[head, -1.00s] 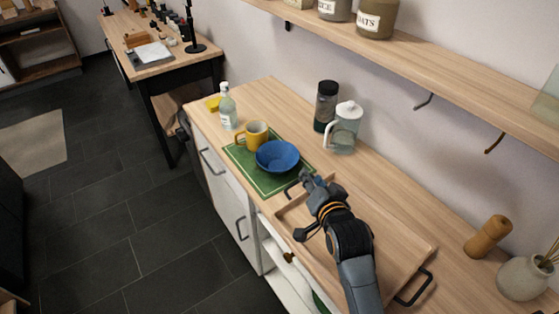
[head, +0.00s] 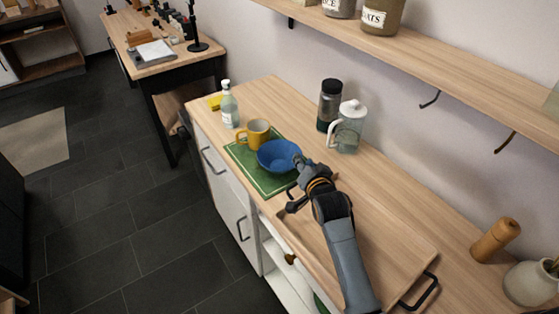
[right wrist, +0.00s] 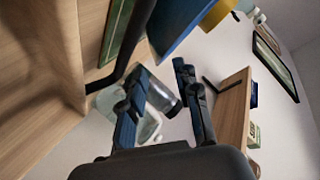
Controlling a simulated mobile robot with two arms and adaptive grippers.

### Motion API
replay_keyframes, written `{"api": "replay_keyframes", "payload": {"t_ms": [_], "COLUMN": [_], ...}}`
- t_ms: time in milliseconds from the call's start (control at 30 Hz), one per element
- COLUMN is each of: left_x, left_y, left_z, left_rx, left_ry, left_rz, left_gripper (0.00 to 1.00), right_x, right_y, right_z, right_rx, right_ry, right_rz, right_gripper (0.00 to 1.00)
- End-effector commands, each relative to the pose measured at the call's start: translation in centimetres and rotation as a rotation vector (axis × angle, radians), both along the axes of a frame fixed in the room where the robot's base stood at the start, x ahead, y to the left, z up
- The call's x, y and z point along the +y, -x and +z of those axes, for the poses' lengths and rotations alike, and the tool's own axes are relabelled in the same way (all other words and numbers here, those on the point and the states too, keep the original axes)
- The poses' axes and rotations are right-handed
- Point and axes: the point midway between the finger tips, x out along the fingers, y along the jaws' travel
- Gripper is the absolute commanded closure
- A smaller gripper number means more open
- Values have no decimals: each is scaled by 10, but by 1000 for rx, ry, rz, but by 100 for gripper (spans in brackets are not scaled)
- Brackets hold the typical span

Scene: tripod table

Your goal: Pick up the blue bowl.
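The blue bowl (head: 277,155) sits upright on a green mat (head: 243,157) on the wooden counter. My right gripper (head: 301,166) is at the bowl's right side, close to its rim; I cannot tell whether it touches. In the right wrist view the two fingers of the gripper (right wrist: 160,80) are apart, with no object clearly held between them. Part of the bowl (right wrist: 175,22) shows beyond the fingertips at the top. My left gripper is not in view.
A yellow mug (head: 256,133) stands right behind the bowl on the mat. A clear bottle (head: 229,107), a dark jar (head: 328,105) and a glass pitcher (head: 349,130) stand further back. A wooden tray (head: 395,250) lies under my right arm. A shelf (head: 430,65) overhangs the counter.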

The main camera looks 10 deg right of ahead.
Motion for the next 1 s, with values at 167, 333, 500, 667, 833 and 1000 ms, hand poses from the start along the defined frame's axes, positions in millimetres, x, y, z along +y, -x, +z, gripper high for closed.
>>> {"api": "replay_keyframes", "payload": {"t_ms": [167,333,500,667,833,1000], "left_x": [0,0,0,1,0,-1], "left_y": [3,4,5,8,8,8], "left_z": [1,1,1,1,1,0], "left_rx": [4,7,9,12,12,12], "left_ry": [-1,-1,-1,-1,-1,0], "left_rz": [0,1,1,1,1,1], "left_gripper": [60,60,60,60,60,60], "right_x": [-1,-1,-1,-1,-1,-1], "right_y": [-25,-34,-34,-34,-34,-34], "right_z": [-8,-11,-12,-11,-12,-10], "right_rx": [1,0,0,0,1,-2], "right_ry": [1,0,0,0,0,-1], "right_rz": [0,0,0,0,0,-1], "right_gripper": [68,68,68,93,100,100]}}
